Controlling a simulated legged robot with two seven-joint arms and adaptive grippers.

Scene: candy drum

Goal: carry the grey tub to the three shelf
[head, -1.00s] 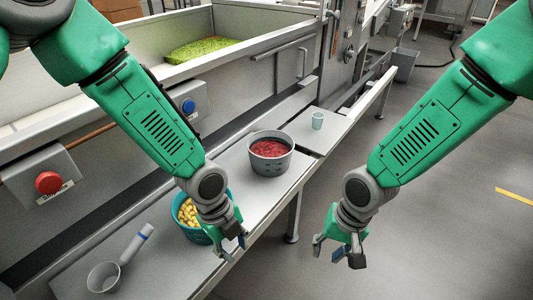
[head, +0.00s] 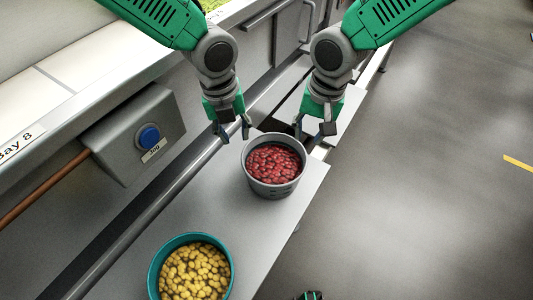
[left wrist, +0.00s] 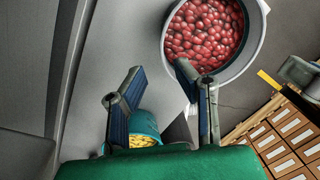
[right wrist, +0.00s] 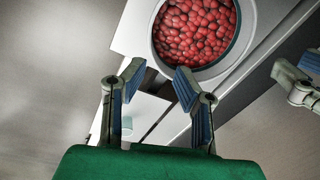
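The grey tub (head: 273,186) is full of red candies and stands upright on the metal shelf in the head view. My left gripper (head: 234,134) is open at the tub's far left side. My right gripper (head: 312,136) is open at its far right side. In the left wrist view the tub (left wrist: 262,38) is at the upper right, beyond my open fingers (left wrist: 165,98). In the right wrist view the tub (right wrist: 246,30) is at the top, beyond my open fingers (right wrist: 157,88). I cannot tell whether any finger touches the rim. No shelf number is readable.
A teal tub (head: 156,271) of yellow candies stands nearer on the same shelf (head: 130,262). A box with a blue button (head: 149,138) is on the machine wall at left. Open floor (head: 420,200) lies to the right. Stacked boxes (left wrist: 290,135) show in the left wrist view.

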